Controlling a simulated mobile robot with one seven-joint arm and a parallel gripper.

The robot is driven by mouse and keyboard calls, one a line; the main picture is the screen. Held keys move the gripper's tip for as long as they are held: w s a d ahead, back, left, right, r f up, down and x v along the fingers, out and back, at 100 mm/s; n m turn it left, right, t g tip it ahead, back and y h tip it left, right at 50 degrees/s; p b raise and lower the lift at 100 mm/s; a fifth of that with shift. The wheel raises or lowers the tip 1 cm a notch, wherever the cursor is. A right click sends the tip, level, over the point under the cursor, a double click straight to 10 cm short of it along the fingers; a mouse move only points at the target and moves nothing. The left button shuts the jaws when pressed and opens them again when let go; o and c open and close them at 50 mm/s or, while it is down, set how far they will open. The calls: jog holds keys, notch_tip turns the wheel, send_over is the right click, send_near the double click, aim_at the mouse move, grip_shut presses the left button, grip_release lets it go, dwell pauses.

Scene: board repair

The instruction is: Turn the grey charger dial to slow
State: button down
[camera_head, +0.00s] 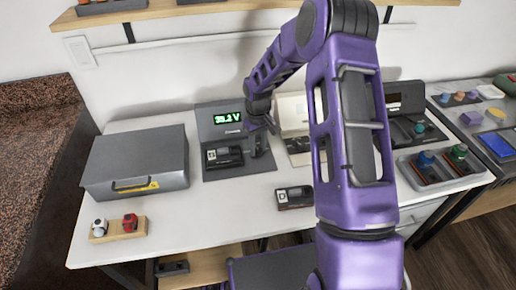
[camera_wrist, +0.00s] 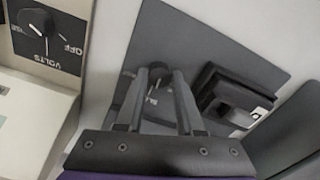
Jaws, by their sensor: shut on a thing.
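The grey charger (camera_head: 222,177) stands at the back of the white table, with a lit green voltage display (camera_head: 228,118) on its upright panel. A black battery (camera_head: 223,157) marked with a letter sits in it, and it also shows in the wrist view (camera_wrist: 228,98). My gripper (camera_head: 258,146) is at the charger's right side.
A cream meter with a VOLTS/OFF knob (camera_wrist: 38,24) stands close right of the charger in the head view. A grey toolbox (camera_head: 135,163) is at left. Another battery (camera_head: 294,197) lies in front.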

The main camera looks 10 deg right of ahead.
aim_at(258, 150)
jog(key=shift+m, duration=0.3)
dwell(0.4)
jog(key=c, duration=0.5)
grip_release()
jog(key=shift+c, duration=0.2)
jog(key=shift+r, duration=0.1)
notch_tip(258, 150, up, 17)
jog(key=p, duration=0.1)
jog(key=shift+r+p, duration=0.15)
jog(key=shift+p, duration=0.15)
jog(key=shift+a, duration=0.1)
